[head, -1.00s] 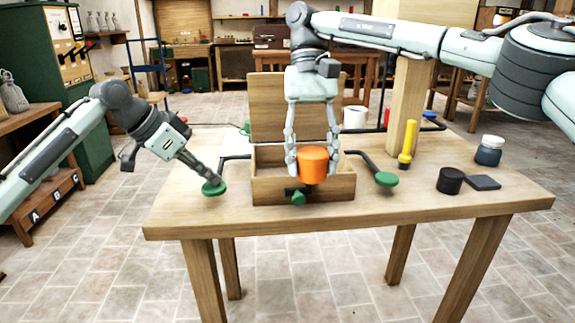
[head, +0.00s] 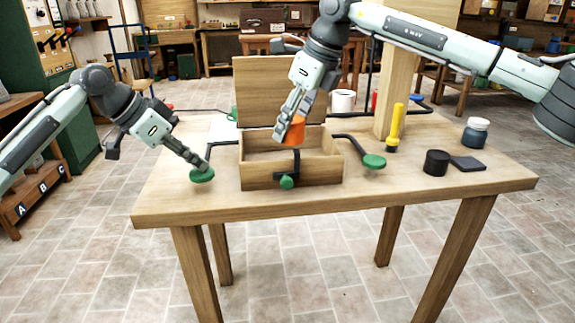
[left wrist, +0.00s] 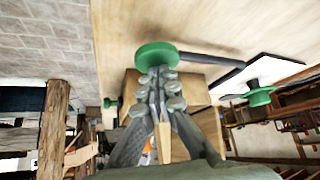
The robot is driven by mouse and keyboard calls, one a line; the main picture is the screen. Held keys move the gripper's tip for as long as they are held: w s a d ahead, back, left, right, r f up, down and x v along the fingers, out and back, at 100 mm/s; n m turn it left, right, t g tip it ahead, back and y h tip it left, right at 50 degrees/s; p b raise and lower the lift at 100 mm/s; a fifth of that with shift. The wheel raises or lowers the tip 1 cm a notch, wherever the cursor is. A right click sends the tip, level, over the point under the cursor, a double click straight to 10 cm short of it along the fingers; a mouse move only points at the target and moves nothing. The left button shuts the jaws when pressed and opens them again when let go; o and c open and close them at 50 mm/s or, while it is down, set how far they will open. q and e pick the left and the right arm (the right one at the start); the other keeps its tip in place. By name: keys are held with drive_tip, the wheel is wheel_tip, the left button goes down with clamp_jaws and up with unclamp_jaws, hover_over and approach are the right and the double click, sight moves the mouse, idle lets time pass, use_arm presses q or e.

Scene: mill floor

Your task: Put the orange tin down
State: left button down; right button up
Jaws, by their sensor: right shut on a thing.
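The orange tin (head: 298,133) is held in my right gripper (head: 290,132) over the open wooden box (head: 292,179) in the head view. The fingers hide part of it, and it shows above the box's interior, towards the raised lid (head: 279,90). I cannot tell whether it touches the box. My left gripper (head: 198,168) has its fingers together at the green knob (head: 202,176) left of the box. The knob also shows at the fingertips in the left wrist view (left wrist: 155,54). I cannot tell whether they touch.
Black handles with green knobs stand at the box's right (head: 374,161) and front (head: 287,182). A wooden post (head: 398,85), yellow-handled tool (head: 396,125), black cup (head: 436,163), dark pad (head: 468,163) and blue jar (head: 475,132) are right. The table's (head: 330,200) front strip is clear.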

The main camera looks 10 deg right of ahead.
drive_tip(key=w+m, duration=0.1)
drive_tip(key=m, duration=0.1)
drive_tip(key=r+m+t+h, duration=0.1)
drive_tip(key=m, duration=0.1)
drive_tip(key=shift+w+r, duration=0.1)
drive_tip(key=shift+w, duration=0.3)
drive_tip(key=shift+w+m+h, duration=0.1)
drive_tip(key=shift+m+h, duration=0.2)
drive_tip(key=shift+m, duration=0.2)
drive_tip(key=shift+f, duration=0.2)
wheel_tip(320, 180, down, 9)
drive_tip(key=shift+w+f, duration=0.1)
drive_tip(key=shift+f, duration=0.1)
drive_tip(key=o, duration=1.2)
drive_tip(key=shift+f, duration=0.15)
drive_tip(key=shift+o, duration=0.2)
